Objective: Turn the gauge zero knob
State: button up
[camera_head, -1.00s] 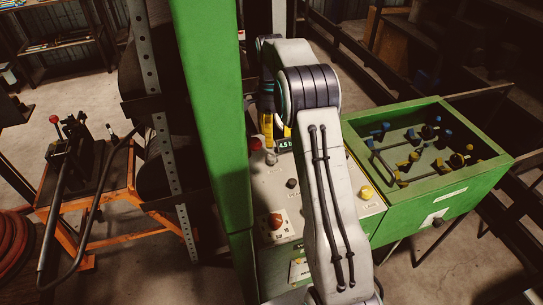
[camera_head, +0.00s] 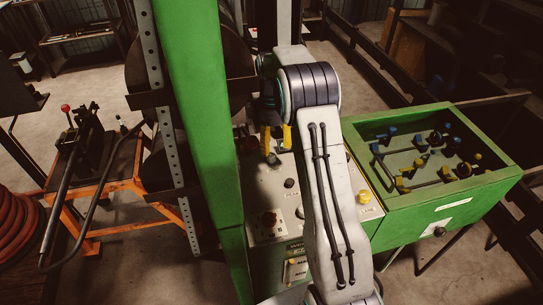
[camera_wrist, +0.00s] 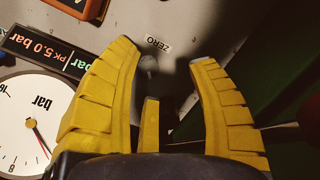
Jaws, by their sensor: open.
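In the wrist view, a small dark knob (camera_wrist: 148,66) stands on the grey panel, just by the printed ZERO label (camera_wrist: 158,43). It is blurred and in shadow. My gripper (camera_wrist: 164,56) has its yellow fingers spread, with the knob between them, nearer the left finger. I cannot tell whether any finger touches it. The round white gauge (camera_wrist: 28,125) and a display (camera_wrist: 45,50) reading 5.0 bar lie to the left, partly hidden by that finger. In the head view, my gripper (camera_head: 276,146) points down at the rear of the control panel (camera_head: 258,192).
A green post (camera_head: 195,120) rises close on the left. A green bin (camera_head: 440,215) of fittings stands right.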

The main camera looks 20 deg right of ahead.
aim_at(272, 155)
jog(key=n, duration=0.4)
jog(key=w+n, duration=0.1)
jog(key=n, duration=0.6)
jog(key=shift+w+d+f+n+t, duration=0.15)
jog(key=shift+w+f+n+t, duration=0.15)
jog(key=shift+t, duration=0.1)
jog(key=n, duration=0.5)
jog(key=shift+w+d, duration=0.1)
jog(key=shift+w, duration=0.2)
jog(key=n, duration=0.4)
jog(key=shift+w, duration=0.1)
jog(key=shift+f+n, duration=0.3)
jog(key=shift+f, duration=0.2)
jog(key=shift+f+p, duration=0.75)
jog(key=shift+f, duration=2.4)
grip_shut()
